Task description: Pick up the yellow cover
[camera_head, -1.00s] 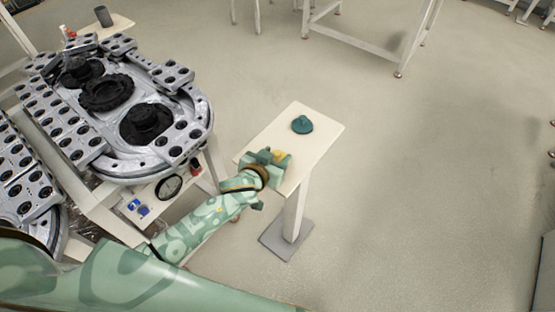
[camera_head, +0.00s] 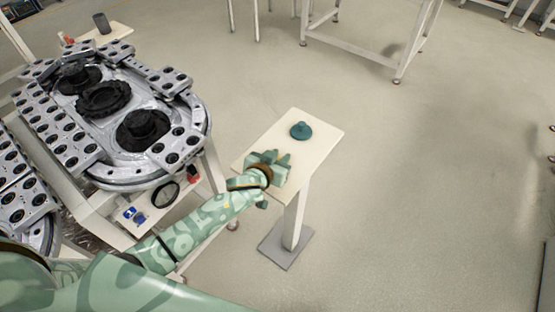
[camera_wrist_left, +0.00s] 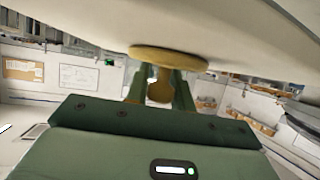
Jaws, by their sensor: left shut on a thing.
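The yellow cover shows in the left wrist view as a round disc (camera_wrist_left: 168,56) with a knob. My left gripper (camera_wrist_left: 160,84) is shut on that knob, one finger on each side. The disc is at the pale tabletop, and I cannot tell if it touches it. In the head view my left gripper (camera_head: 282,161) is low over the near left part of the small table (camera_head: 312,150), and it hides the cover there. My right gripper is not in view.
A teal cover (camera_head: 301,130) with a knob stands on the far part of the small table. The grey ring track (camera_head: 120,177) with black round parts is to the left. Open floor (camera_head: 420,190) lies to the right. A white frame table (camera_head: 370,45) stands at the back.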

